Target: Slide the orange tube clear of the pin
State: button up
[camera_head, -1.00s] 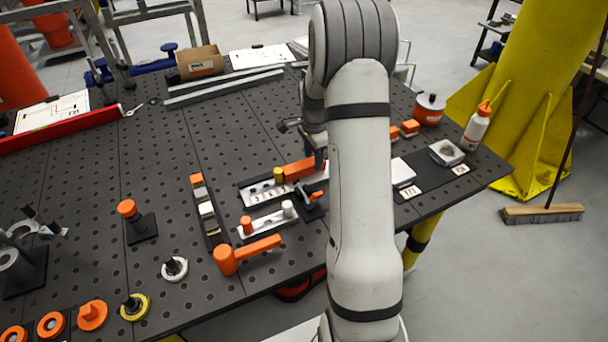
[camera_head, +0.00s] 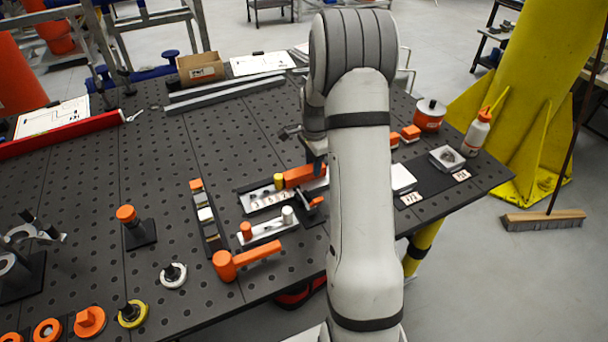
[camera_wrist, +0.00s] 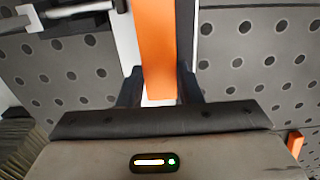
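The orange tube (camera_head: 300,175) lies along the back right part of a pale rail (camera_head: 262,202) with a yellow-capped peg (camera_head: 279,181) at its left end. In the wrist view the tube (camera_wrist: 157,45) runs straight between the two dark fingers of my gripper (camera_wrist: 160,88). It fills the gap, with no clear space on either side, so my gripper looks shut on it. In the head view my arm hides the gripper and the right end of the tube. I cannot make out the pin inside or behind the tube.
A clamp with an orange handle (camera_head: 316,203) stands close in front of the tube. Nearby are a white rail with pegs (camera_head: 265,232), an orange hammer-like piece (camera_head: 240,258) and a dark strip of blocks (camera_head: 207,220). Bare perforated table lies behind and left.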

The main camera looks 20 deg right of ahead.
jog(key=shift+c, duration=1.2)
jog(key=shift+d, duration=0.2)
jog(key=shift+d, duration=0.8)
jog(key=shift+d, duration=0.15)
jog(key=shift+w+d+r, duration=0.1)
jog(key=shift+d, duration=0.7)
jog(key=o, duration=1.2)
